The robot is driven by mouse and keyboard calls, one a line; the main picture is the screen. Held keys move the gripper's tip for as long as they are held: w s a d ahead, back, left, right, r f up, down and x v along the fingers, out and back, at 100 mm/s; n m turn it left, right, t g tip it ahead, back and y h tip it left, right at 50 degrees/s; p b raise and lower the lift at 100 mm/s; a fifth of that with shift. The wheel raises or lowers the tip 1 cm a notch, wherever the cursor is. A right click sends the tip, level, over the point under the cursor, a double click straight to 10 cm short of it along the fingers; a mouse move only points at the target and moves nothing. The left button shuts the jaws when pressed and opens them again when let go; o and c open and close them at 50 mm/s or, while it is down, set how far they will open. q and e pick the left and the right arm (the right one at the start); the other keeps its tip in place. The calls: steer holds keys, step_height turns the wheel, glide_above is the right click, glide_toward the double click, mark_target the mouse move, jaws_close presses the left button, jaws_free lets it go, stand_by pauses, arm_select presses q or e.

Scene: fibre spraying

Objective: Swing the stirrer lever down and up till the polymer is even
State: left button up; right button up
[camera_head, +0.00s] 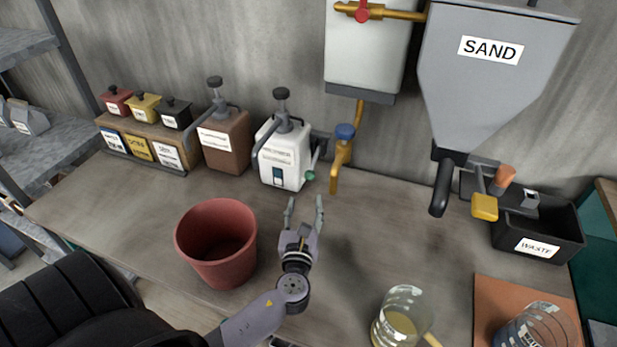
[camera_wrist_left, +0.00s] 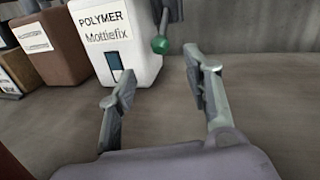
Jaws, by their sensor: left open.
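The white polymer container (camera_head: 284,156) stands at the back of the bench with a black pump on top. It also shows in the left wrist view (camera_wrist_left: 112,52), labelled "POLYMER Mottlefix". The stirrer lever with its green knob (camera_head: 309,175) sticks out on the container's right side, and the knob (camera_wrist_left: 160,45) hangs low beside it. My left gripper (camera_head: 304,203) is open and empty, pointing at the container, just in front of the knob and apart from it. In the left wrist view the knob lies beyond and between the fingers (camera_wrist_left: 160,85). My right gripper is not in view.
A red bucket (camera_head: 217,243) stands left of my left gripper. A brown pump container (camera_head: 226,143) is left of the polymer. A brass tap (camera_head: 341,157) hangs to the right. A glass beaker (camera_head: 401,318) stands at the front right. The bench between is clear.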

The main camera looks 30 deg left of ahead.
mark_target(309, 179)
arm_select(q)
steer(key=p+x, duration=0.1)
steer(key=x, duration=0.8)
steer(key=shift+w+a, duration=0.15)
steer(key=shift+w, duration=0.15)
steer(key=shift+c, duration=0.2)
jaws_close()
